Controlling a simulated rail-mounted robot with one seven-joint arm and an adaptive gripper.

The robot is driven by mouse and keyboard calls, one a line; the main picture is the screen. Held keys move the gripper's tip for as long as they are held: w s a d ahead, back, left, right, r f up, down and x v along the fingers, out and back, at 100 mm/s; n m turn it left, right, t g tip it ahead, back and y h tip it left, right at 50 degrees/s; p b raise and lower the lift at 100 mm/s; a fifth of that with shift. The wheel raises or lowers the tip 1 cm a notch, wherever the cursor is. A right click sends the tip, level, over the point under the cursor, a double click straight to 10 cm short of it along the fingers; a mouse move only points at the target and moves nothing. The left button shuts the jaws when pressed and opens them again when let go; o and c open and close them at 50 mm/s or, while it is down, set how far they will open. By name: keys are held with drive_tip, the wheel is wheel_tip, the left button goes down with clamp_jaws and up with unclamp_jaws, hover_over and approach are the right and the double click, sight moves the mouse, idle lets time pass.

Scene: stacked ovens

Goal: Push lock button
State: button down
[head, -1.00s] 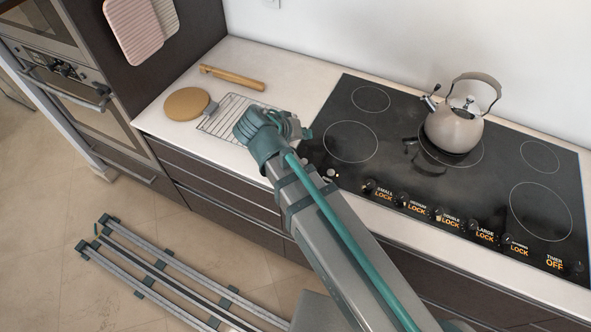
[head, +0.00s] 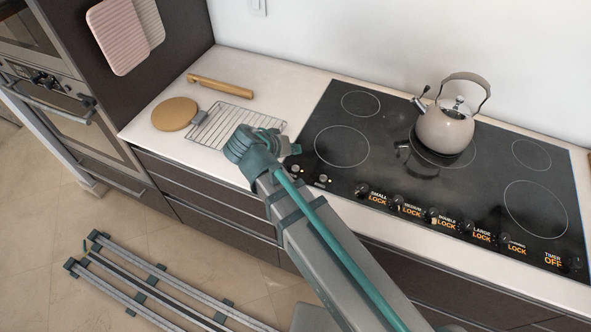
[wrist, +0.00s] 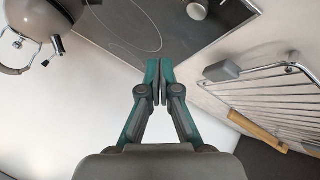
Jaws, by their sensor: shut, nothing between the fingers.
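The black cooktop (head: 400,185) carries a control strip along its front edge. At its front left corner are two small round controls with lit dots, one (head: 295,168) beside my gripper and one (head: 322,180) to its right. I cannot tell which is the lock button. In the wrist view a round control (wrist: 197,10) shows at the top, beyond my fingertips. My gripper (wrist: 160,68) is shut and empty, above the counter beside the cooktop's corner. In the head view the wrist hides most of the gripper (head: 293,150). No contact with a control is visible.
Several knobs labelled LOCK (head: 411,208) run along the front.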

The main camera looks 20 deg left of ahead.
sight(294, 169)
drive_tip(key=shift+f+b, duration=1.4)
drive_tip(key=shift+f, duration=1.1)
drive_tip(key=shift+f+b, duration=0.4)
drive_tip(key=shift+f, duration=0.05)
drive_tip(key=shift+f+b, duration=0.35)
drive_tip(key=shift+f, duration=0.05)
drive_tip(key=shift+r, duration=0.15)
drive_tip(key=shift+r+p, duration=0.45)
drive_tip(key=shift+r, duration=0.25)
drive_tip(key=shift+r, duration=0.1)
drive_tip(key=shift+r+p, duration=1.45)
drive_tip(key=shift+r, duration=1)
